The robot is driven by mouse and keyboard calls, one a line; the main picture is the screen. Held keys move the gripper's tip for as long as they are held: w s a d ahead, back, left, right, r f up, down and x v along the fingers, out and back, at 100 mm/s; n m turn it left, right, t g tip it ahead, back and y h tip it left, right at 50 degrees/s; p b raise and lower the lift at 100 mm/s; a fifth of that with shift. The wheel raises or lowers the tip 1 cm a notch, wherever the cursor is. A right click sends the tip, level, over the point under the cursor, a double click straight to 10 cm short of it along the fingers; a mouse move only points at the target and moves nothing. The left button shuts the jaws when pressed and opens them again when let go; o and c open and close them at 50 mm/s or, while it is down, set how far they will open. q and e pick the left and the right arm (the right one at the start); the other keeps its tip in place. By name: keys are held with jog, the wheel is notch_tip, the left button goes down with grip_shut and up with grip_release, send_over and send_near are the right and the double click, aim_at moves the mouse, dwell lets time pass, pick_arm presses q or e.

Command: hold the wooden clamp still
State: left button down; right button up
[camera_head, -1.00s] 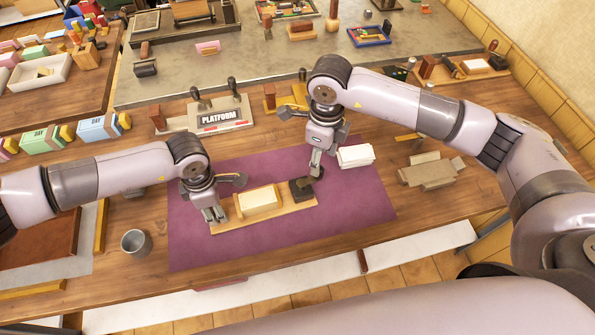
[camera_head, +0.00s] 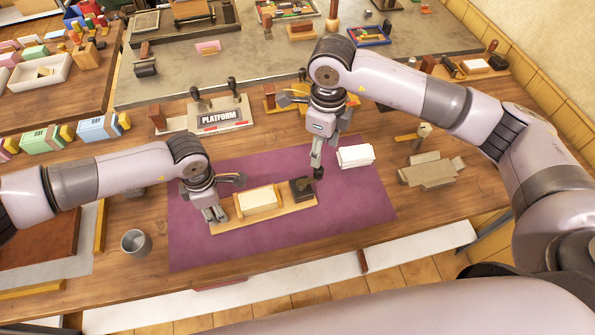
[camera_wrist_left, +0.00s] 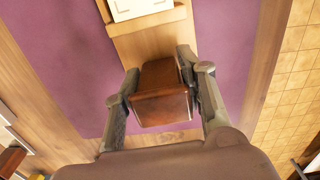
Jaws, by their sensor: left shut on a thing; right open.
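The wooden clamp (camera_head: 284,214) lies on the purple mat (camera_head: 300,237). It is a light wooden board with a cream block (camera_head: 258,199) on its middle and a dark block (camera_head: 301,187) at its right end. My left gripper (camera_head: 214,214) is at the board's left end. In the left wrist view my left gripper (camera_wrist_left: 163,100) is shut on a reddish-brown wooden block (camera_wrist_left: 160,90) at that end, one finger on each side. My right gripper (camera_head: 318,172) is open beside and slightly above the dark block, apparently apart from it.
A stack of white paper (camera_head: 355,156) lies right of my right gripper. Grey-beige blocks (camera_head: 431,171) lie farther right. A grey cup (camera_head: 135,243) stands at the left. The platform stand (camera_head: 221,118) is behind the mat. The mat's front part is clear.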

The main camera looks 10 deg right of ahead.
jog(key=shift+r, duration=0.7)
jog(key=shift+r, duration=0.1)
notch_tip(320, 180, up, 12)
pick_arm(q)
jog(key=shift+b, duration=0.35)
pick_arm(e)
jog(key=shift+f, duration=0.45)
pick_arm(q)
jog(key=c, duration=1)
grip_release()
jog(key=shift+r+p, duration=1.3)
jog(key=shift+r, duration=1.7)
pick_arm(e)
jog(key=shift+r, duration=1.35)
